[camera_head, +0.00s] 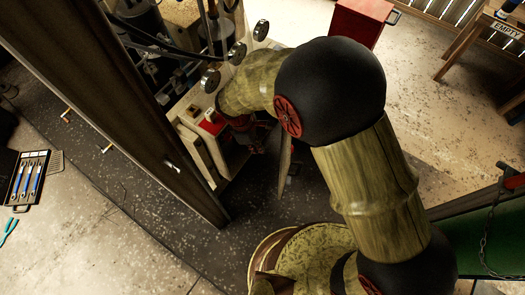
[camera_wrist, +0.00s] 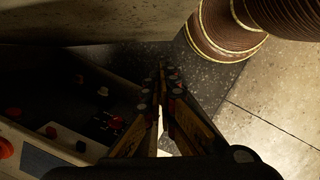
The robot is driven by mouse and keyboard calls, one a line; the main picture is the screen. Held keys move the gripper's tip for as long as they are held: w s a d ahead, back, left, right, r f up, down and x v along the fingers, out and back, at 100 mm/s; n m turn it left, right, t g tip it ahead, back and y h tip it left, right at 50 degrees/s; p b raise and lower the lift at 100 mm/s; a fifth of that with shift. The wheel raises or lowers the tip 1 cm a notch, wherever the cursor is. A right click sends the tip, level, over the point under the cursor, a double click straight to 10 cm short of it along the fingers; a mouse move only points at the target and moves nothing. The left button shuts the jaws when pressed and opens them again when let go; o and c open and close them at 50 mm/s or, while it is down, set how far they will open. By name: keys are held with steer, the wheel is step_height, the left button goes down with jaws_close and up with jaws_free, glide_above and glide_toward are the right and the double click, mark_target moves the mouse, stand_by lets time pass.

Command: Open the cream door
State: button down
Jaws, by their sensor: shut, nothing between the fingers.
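A tall brownish panel (camera_head: 110,90) with a small pale fitting stands at the left of the machine in the head view; I cannot tell for sure whether it is the cream door. In the wrist view, a beige upright surface (camera_wrist: 75,25) spans the upper left, above a dark gap. My gripper (camera_wrist: 165,75) is shut and empty, its tips close to that surface's lower edge; contact cannot be told. In the head view, my arm mostly hides the gripper. The cream machine front (camera_head: 190,110) is left of my wrist.
A control panel with red buttons (camera_wrist: 5,148) is at lower left in the wrist view. A red cabinet (camera_head: 352,22) and a wooden table (camera_head: 480,35) stand behind. A tool case (camera_head: 27,178) lies on the floor left.

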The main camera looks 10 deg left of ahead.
steer(key=d+f+b, duration=0.4)
steer(key=d+f, duration=0.2)
steer(key=f, duration=0.3)
steer(key=shift+w+d, duration=0.2)
steer(key=shift+w, duration=0.15)
steer(key=shift+d, duration=0.1)
